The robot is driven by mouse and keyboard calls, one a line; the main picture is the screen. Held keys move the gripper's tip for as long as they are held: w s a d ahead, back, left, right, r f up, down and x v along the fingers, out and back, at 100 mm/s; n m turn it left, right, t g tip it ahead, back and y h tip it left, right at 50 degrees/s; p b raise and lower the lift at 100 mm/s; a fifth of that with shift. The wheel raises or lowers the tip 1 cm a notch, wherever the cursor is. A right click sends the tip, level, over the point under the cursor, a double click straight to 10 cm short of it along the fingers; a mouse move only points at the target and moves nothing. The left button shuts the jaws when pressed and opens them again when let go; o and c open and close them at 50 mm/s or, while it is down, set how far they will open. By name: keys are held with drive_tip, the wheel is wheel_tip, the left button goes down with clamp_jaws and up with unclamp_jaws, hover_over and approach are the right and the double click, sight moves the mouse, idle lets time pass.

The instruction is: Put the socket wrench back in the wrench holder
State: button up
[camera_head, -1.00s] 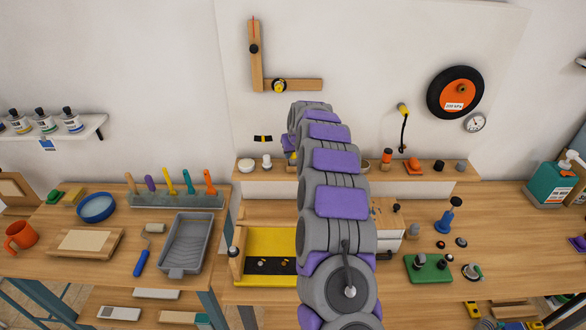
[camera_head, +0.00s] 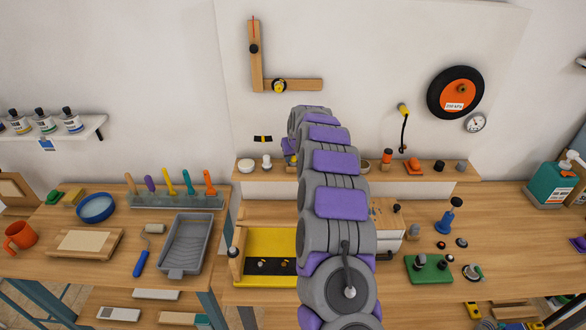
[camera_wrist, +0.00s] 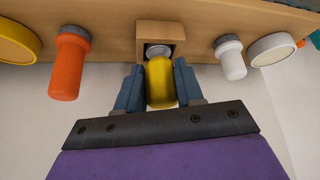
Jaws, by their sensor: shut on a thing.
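In the wrist view, my gripper (camera_wrist: 158,88) has its two blue-grey fingers on either side of a yellow handle (camera_wrist: 161,82), which I take to be the socket wrench, and is shut on it. The wrench's grey round end (camera_wrist: 157,51) sits at the opening of a small wooden block (camera_wrist: 175,32), which looks like the wrench holder, fixed to a wooden shelf. I cannot tell how deep the end is inside.
In the wrist view, an orange-handled piece (camera_wrist: 68,65) and a white one (camera_wrist: 231,60) flank the holder closely. A yellow round thing (camera_wrist: 18,40) and a white round one (camera_wrist: 272,50) lie farther out. The shelf (camera_head: 440,172) runs along the wall above the workbench (camera_head: 400,300).

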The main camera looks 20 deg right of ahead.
drive_tip(key=shift+f, duration=0.15)
idle(0.5)
drive_tip(key=o, duration=1.1)
drive_tip(key=v, duration=1.7)
drive_tip(key=s+a+f+n+g+y+b, duration=0.1)
drive_tip(key=s+a+g+b, duration=0.1)
drive_tip(key=s+a, duration=0.65)
drive_tip(key=s+a+f+g+b, duration=0.15)
drive_tip(key=s+a, duration=0.35)
drive_tip(key=s, duration=0.7)
drive_tip(key=s+a+f+g+b, duration=0.1)
drive_tip(key=s+f, duration=0.2)
drive_tip(key=s, duration=0.7)
drive_tip(key=s+a+f+g+b, duration=0.2)
drive_tip(key=s+f, duration=0.2)
drive_tip(key=s, duration=0.7)
drive_tip(key=s+a+f+g+b, duration=0.1)
drive_tip(key=s+f, duration=0.3)
drive_tip(key=s, duration=0.6)
drive_tip(key=shift+s+a+b, duration=0.2)
drive_tip(key=shift+b, duration=0.15)
